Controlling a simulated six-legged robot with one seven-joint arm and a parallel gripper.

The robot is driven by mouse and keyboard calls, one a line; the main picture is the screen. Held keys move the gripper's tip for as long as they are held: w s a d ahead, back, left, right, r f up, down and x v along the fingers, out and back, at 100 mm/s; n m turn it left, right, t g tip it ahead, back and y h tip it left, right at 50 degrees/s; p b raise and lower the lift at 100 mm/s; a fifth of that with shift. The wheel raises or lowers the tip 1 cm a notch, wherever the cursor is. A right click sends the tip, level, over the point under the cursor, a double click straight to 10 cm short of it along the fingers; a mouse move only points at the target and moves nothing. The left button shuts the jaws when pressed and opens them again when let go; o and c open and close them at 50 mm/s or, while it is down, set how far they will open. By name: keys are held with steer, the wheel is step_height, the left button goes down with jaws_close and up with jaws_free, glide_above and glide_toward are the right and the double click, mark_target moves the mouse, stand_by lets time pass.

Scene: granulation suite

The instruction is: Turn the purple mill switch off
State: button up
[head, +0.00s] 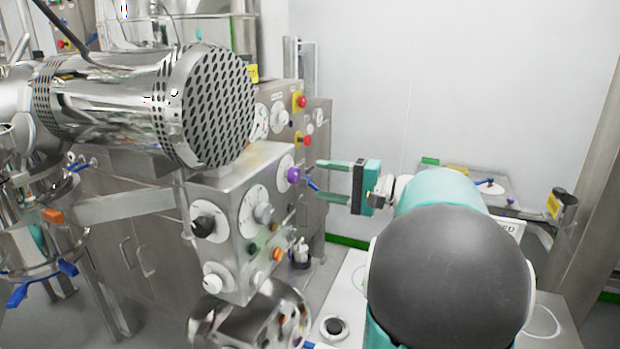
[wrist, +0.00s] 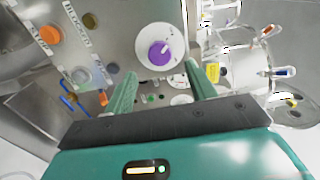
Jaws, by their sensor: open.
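The purple mill switch (head: 294,175) is a small round knob on a white dial, on the side of the steel control box (head: 226,190) that faces my gripper. In the wrist view the purple knob (wrist: 160,53) shows nearly whole on its white dial, with a small light mark toward its upper right. My gripper (head: 321,180) is open, its two teal fingers pointing left at the knob. In the wrist view the fingertips (wrist: 160,72) appear on either side below the knob, with nothing held between them. The fingers look apart from the knob.
Other knobs sit close by: an orange knob (wrist: 48,34), an olive knob (wrist: 91,20) and a grey knob (head: 264,212). A large perforated steel drum (head: 207,105) overhangs the box. Another panel with a red button (head: 301,102) stands behind. The white wall side at right is open.

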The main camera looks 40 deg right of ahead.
steer(key=v, duration=0.8)
steer(key=shift+s, duration=0.1)
